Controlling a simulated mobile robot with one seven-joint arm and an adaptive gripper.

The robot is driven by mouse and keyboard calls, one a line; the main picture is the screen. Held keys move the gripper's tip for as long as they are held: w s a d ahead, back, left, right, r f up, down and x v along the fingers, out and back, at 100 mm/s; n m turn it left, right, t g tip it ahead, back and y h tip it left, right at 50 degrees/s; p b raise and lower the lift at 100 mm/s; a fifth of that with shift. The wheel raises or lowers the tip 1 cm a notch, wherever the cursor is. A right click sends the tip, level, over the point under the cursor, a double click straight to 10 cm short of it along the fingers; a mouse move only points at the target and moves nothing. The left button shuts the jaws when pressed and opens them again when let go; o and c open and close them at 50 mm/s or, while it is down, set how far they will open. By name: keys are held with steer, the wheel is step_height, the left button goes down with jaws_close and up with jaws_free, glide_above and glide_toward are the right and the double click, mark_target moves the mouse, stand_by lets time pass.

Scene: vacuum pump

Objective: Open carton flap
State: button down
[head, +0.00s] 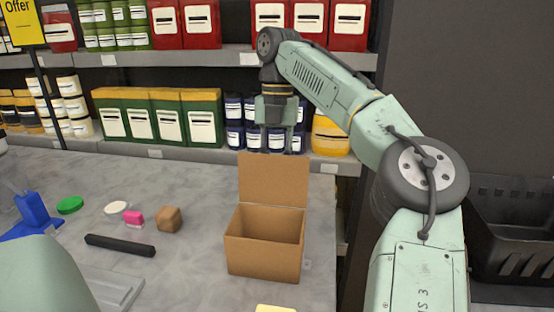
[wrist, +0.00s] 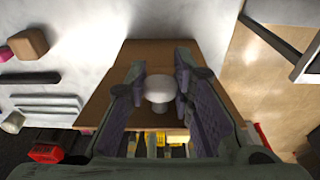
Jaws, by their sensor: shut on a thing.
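The brown carton (head: 264,250) stands on the grey counter, its top open and its inside showing. Its flap (head: 273,180) stands up along the back edge. My gripper (head: 280,148) points down just above and behind the flap's top edge, in front of the shelf. In the wrist view, my gripper's fingers (wrist: 162,98) close around a white rounded piece (wrist: 160,88), with brown cardboard (wrist: 150,52) behind it.
Left of the carton lie a small brown block (head: 169,219), a pink piece (head: 133,217), a white disc (head: 117,208), a green lid (head: 70,205) and a black bar (head: 120,245). Stocked shelves (head: 190,153) stand behind the counter. A black crate (head: 515,235) is at right.

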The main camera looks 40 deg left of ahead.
steer(key=shift+f, duration=0.15)
steer(key=c, duration=1.3)
jaws_free()
steer(key=shift+c, duration=0.2)
